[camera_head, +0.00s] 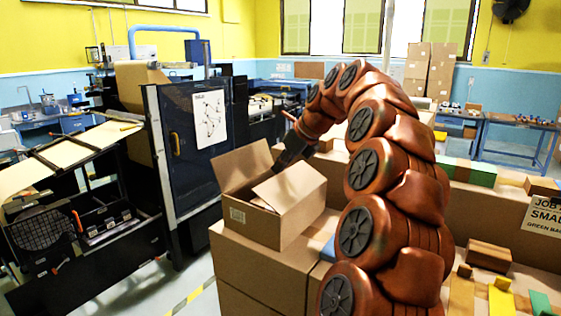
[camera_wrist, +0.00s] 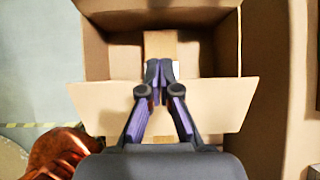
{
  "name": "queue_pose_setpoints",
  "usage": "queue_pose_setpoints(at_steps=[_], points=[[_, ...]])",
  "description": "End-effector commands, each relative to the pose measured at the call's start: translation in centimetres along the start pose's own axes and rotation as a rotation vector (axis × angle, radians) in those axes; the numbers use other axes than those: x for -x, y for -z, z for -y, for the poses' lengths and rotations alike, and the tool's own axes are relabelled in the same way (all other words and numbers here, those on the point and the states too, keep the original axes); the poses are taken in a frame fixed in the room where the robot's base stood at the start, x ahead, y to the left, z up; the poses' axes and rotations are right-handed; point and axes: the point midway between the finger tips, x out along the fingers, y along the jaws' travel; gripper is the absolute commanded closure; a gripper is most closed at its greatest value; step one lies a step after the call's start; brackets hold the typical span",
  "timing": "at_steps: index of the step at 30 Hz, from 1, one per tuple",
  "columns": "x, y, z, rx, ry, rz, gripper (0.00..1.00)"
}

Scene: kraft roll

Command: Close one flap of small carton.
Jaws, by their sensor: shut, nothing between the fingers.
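The small carton (camera_head: 268,206) stands on a larger cardboard stack, with its top open. One flap (camera_head: 240,165) stands up at the back left. Another flap (camera_head: 291,186) slopes at the near right side. In the wrist view the carton (camera_wrist: 100,50) is seen from above, with a flap (camera_wrist: 235,100) spread across the near side of the opening. My gripper (camera_wrist: 158,65) is shut and empty. Its fingertips appear over the opening, past that flap's inner edge; whether they touch the flap I cannot tell. In the head view my gripper (camera_head: 292,150) is at the carton's far right side.
A large cardboard stack (camera_head: 262,268) carries the carton. Coloured blocks (camera_head: 475,172) and a small brown box (camera_head: 489,255) lie on the surface to the right. A dark machine (camera_head: 190,140) stands behind left. Floor shows left of the carton.

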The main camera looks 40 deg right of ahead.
Motion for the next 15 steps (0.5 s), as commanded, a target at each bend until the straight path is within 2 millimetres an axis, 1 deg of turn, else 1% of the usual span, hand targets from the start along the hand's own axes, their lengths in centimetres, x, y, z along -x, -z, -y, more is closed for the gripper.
queue_pose_setpoints(at_steps=[8,15], points=[[-1.3,0.0,-0.1,0.002,0.0,0.001,1.0],[-2.3,0.2,-0.1,0.002,-0.002,-0.092,1.0]])
